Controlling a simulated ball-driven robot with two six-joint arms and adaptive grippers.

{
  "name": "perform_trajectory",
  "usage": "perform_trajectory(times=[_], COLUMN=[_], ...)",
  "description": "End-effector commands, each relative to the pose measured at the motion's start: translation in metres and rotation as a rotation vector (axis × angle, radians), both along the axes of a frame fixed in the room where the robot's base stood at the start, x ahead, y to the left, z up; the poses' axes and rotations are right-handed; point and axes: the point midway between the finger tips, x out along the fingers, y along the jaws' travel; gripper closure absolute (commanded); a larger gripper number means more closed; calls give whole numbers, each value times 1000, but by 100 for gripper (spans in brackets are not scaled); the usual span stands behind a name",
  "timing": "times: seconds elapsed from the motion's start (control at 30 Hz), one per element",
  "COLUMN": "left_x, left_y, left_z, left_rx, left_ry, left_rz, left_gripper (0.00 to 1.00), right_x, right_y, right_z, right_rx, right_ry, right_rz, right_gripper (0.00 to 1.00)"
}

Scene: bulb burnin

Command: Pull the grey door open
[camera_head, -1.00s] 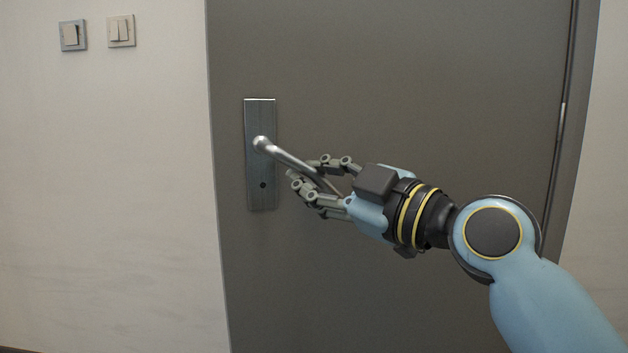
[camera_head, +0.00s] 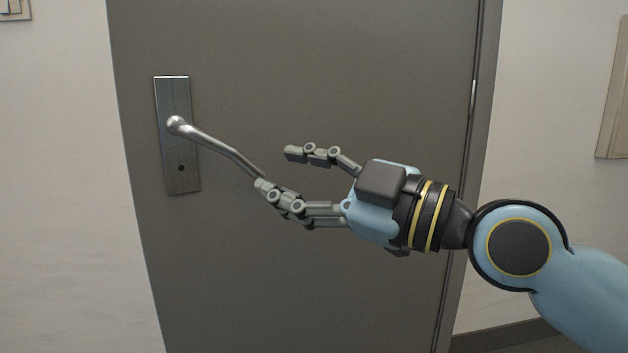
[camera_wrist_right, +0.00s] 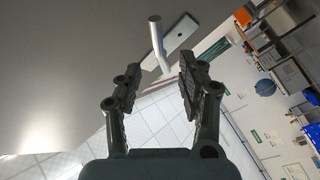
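The grey door (camera_head: 330,60) fills the middle of the head view, and I see no clear gap at its left edge. Its metal lever handle (camera_head: 215,145) slants down to the right from a tall plate (camera_head: 178,150). My right gripper (camera_head: 277,168) is open at the lever's free end. Its lower fingertips overlap the lever's tip; I cannot tell whether they touch. The upper finger is clear of it. In the right wrist view, the lever (camera_wrist_right: 157,42) lies just beyond the spread fingertips of the gripper (camera_wrist_right: 162,72). My left gripper is not in view.
A pale wall (camera_head: 60,200) runs left of the door, with part of a switch (camera_head: 14,9) at the top corner. A beige panel (camera_head: 613,95) is at the right edge. In the wrist view, shelves (camera_wrist_right: 280,70) with assorted items stand away from the door.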

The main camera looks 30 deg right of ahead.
Motion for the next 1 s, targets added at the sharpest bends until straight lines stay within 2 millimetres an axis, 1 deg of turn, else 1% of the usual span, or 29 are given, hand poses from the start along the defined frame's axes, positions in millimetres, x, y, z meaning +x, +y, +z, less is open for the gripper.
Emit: perform_trajectory(times=[0.03, 0.13, 0.3, 0.7, 0.77, 0.83, 0.87, 0.93, 0.97, 1.0], left_x=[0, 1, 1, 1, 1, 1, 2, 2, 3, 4], left_y=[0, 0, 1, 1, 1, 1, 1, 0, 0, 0], left_z=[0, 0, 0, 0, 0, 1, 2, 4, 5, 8], left_rx=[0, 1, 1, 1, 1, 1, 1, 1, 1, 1], left_ry=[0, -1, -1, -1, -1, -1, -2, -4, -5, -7], left_rz=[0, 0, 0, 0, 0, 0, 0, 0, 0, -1], left_gripper=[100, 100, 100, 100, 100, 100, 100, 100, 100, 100], right_x=[-9, -15, -23, -27, -26, -21, -17, -4, 3, 10], right_y=[-2, -9, -13, -13, -14, -20, -25, -44, -55, -72], right_z=[-1, -3, -3, -2, -4, -13, -22, -55, -75, -108], right_rx=[-7, -6, -1, 2, 3, 4, 5, 13, 18, 26], right_ry=[1, 4, 1, -2, 1, 21, 40, 107, 148, 214], right_rz=[8, -6, -3, 2, 0, -17, -33, -88, -119, -170], right_gripper=[60, 60, 60, 60, 68, 77, 81, 90, 94, 99])
